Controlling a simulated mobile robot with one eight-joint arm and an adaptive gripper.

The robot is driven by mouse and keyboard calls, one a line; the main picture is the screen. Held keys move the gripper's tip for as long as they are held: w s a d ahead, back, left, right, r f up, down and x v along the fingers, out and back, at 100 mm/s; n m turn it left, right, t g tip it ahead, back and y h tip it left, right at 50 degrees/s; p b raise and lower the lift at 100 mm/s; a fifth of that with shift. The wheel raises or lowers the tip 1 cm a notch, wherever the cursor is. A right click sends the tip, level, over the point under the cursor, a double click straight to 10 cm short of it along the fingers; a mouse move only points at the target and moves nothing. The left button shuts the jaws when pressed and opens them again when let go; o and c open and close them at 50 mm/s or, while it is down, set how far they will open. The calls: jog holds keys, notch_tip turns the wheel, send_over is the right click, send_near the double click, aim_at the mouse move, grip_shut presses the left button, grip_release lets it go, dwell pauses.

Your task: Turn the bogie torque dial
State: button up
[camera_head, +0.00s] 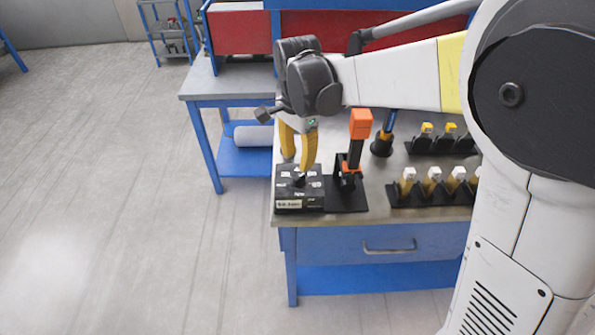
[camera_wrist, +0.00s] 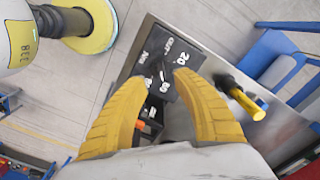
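The dial box (camera_head: 299,203) is a black block with white labels on top, at the front left corner of the bench. A dark knob (camera_head: 299,181) stands up from its top. In the wrist view the box's labelled face (camera_wrist: 180,50) lies beyond my fingertips, with numbers around a dark centre. My gripper (camera_head: 298,164) points down just above the box, its two yellow fingers apart. In the wrist view my gripper (camera_wrist: 162,83) is open, with the middle of the dial face seen between the tips. I cannot tell whether the fingers touch the knob.
An orange-topped lever (camera_head: 360,124) on a black base stands close to the right of the box. Racks of yellow- and white-topped pieces (camera_head: 432,186) stand further right. The bench's front edge is just before the box. Open floor (camera_head: 120,200) lies to the left.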

aim_at(298, 178)
jog(key=shift+r, duration=2.2)
jog(key=s+d+r+n+t, duration=0.1)
jog(key=s+d+n+t, duration=0.6)
jog(key=s+d, duration=0.8)
jog(key=s+n, duration=0.2)
jog(key=n, duration=0.1)
jog(key=shift+s+d+b, duration=0.2)
jog(key=shift+d+b, duration=0.15)
jog(key=shift+b, duration=0.05)
